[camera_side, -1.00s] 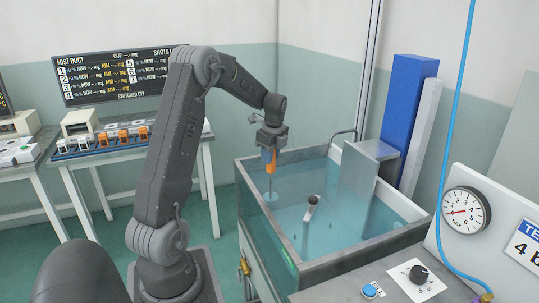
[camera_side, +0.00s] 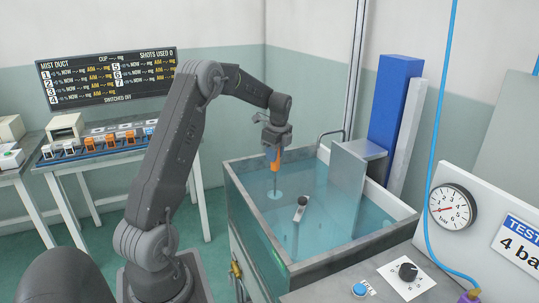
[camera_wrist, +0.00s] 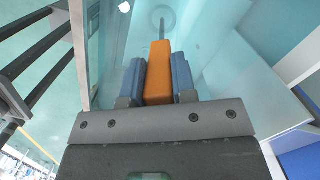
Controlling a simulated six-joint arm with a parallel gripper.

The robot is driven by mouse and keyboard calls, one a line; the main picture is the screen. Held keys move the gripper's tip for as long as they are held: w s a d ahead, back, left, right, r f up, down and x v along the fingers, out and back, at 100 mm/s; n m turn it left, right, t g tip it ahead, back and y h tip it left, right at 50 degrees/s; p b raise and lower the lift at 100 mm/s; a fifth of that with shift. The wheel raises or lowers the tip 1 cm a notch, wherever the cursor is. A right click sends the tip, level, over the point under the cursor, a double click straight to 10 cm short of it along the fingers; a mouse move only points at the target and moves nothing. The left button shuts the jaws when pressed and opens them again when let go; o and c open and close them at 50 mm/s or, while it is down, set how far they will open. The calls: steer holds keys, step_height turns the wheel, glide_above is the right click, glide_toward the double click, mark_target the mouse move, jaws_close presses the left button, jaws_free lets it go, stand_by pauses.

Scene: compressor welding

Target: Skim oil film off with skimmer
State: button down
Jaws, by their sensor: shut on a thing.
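My gripper (camera_side: 274,150) is over the left part of the water tank (camera_side: 247,207) in the side view. It is shut on the orange handle of the skimmer (camera_side: 276,164), which hangs down upright. In the wrist view the orange handle (camera_wrist: 158,72) sits between the two blue fingers of my gripper (camera_wrist: 158,78). The skimmer's thin rod runs down to a pale round disc (camera_side: 274,194) at the water surface. I cannot tell whether the disc touches the water. No distinct oil film can be made out on the blue-green water (camera_side: 340,217).
A grey cylindrical part (camera_side: 300,209) stands in the tank, right of the skimmer. A grey metal plate (camera_side: 355,180) and a blue column (camera_side: 396,103) rise at the tank's right back. A gauge panel (camera_side: 495,225) and a bench with a knob (camera_side: 407,271) stand at front right.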

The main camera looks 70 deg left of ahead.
steer(key=shift+w, duration=0.2)
steer(key=a, duration=1.2)
steer(key=shift+a, duration=0.25)
stand_by(0.9)
steer(key=shift+s, duration=0.15)
steer(key=shift+s, duration=2.9)
step_height(320, 180, up, 12)
steer(key=shift+w+d, duration=0.1)
stand_by(0.7)
